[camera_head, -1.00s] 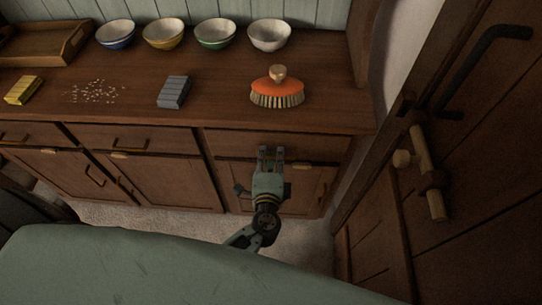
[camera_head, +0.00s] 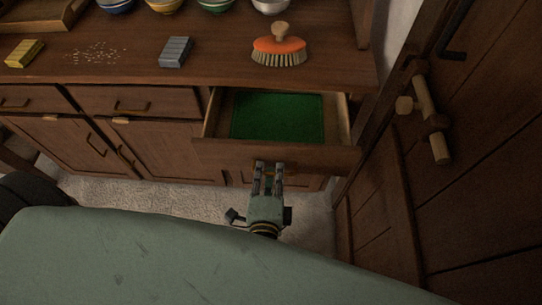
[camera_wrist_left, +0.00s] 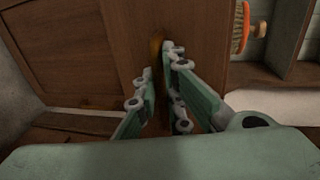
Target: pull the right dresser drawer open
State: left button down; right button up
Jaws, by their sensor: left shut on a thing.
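The right dresser drawer (camera_head: 222,151) stands pulled out from the dresser in the head view. Its inside shows a green lining (camera_head: 277,116) and looks empty. My left gripper (camera_head: 269,168) is at the middle of the drawer front, shut on the drawer handle. The fingers mostly hide the handle in the head view. In the left wrist view the fingers (camera_wrist_left: 160,85) close in on a small brass-coloured bit of the handle (camera_wrist_left: 157,45) against the wooden front. My right gripper is in neither view.
On the dresser top are an orange brush (camera_head: 279,50), a grey block (camera_head: 175,51), a yellow block (camera_head: 24,53), scattered crumbs (camera_head: 98,53) and several bowls (camera_head: 215,4). The middle drawer (camera_head: 160,102) is closed. A wooden door (camera_head: 470,150) with a latch stands close on the right.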

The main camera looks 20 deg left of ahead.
pick_arm(q)
jog(key=s, duration=0.3)
jog(key=s+b, duration=0.1)
jog(key=s, duration=0.1)
jog(key=shift+d+f, duration=0.15)
jog(key=shift+d, duration=0.25)
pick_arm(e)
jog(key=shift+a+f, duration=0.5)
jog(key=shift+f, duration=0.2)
pick_arm(q)
jog(key=c, duration=2)
grip_release()
jog(key=shift+o, duration=0.8)
jog(key=shift+w, duration=0.1)
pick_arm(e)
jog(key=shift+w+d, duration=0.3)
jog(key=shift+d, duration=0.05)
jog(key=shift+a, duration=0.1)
